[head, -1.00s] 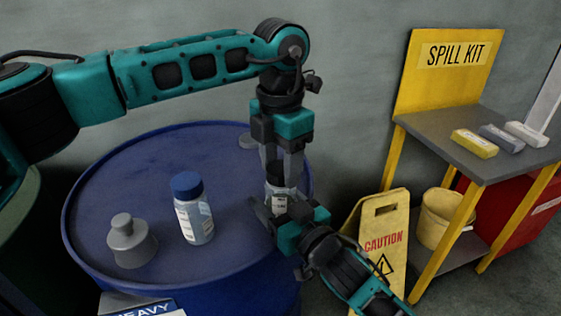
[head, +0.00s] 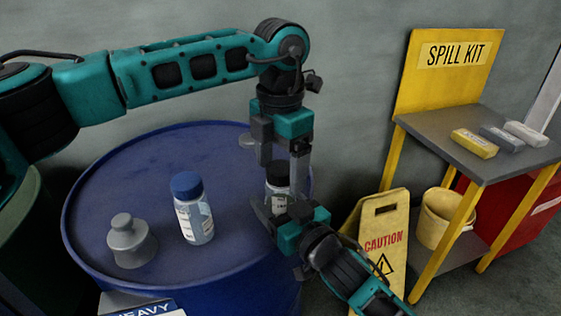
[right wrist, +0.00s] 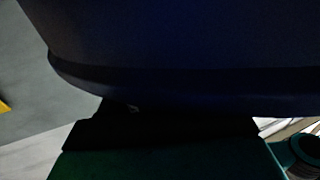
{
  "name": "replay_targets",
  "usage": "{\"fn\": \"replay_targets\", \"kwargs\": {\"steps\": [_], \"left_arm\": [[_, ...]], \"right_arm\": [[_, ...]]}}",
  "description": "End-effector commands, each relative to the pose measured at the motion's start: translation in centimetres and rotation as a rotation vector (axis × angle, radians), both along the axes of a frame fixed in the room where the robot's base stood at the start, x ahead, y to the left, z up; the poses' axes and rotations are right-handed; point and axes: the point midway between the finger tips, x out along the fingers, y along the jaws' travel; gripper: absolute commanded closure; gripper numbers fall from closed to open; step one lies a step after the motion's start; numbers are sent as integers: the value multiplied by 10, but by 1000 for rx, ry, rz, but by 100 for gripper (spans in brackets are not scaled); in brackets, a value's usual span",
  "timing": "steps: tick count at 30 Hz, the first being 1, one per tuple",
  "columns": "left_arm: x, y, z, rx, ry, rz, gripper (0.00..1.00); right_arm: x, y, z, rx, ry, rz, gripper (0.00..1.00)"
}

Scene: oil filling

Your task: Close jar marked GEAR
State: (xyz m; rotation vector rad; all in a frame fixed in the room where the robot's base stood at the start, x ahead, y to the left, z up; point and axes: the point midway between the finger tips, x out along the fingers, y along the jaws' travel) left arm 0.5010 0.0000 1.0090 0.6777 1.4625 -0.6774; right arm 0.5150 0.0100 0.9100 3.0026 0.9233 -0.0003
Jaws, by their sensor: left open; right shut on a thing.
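A small jar (head: 281,199) with a black lid (head: 277,174) and a white label stands at the right edge of the blue drum top; the label's text is too small to read. The lid sits on the jar. My right gripper (head: 277,213) is shut on the jar's lower body from the front right. My left gripper (head: 281,168) points down over the lid, its fingers open on either side of it. The right wrist view is dark, filled by the drum's side (right wrist: 180,50), and does not show the jar.
A blue-capped bottle (head: 194,216) and a grey knobbed stopper-like piece (head: 130,243) stand on the drum (head: 165,165) left of the jar. A yellow caution sign (head: 384,235) and a spill kit table (head: 465,145) stand to the right. Free drum top lies behind the bottle.

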Motion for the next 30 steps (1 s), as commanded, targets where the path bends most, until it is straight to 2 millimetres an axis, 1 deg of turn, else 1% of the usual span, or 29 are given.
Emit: {"fn": "replay_targets", "kwargs": {"steps": [2, 5, 15, 18, 21, 24, 30], "left_arm": [[0, 0, 4, 0, -1, 0, 19], [0, -1, 17, -2, -3, 0, 19], [0, 0, 87, -1, -3, 0, 19], [0, -1, 103, 0, -3, 0, 19], [0, -1, 113, -2, -1, 0, 19], [0, 0, 119, -1, -1, 0, 19], [0, 0, 120, 0, 0, 0, 19]], "right_arm": [[0, 0, 0, -1, 1, 0, 100], [0, 0, 0, -1, 1, 0, 100], [0, 0, -1, -1, 1, 0, 100], [0, 0, -1, -1, 1, 0, 100], [0, 0, -1, -1, 1, 0, 100], [0, 0, -1, -1, 1, 0, 100], [0, 0, 0, -1, 1, 0, 100]]}}
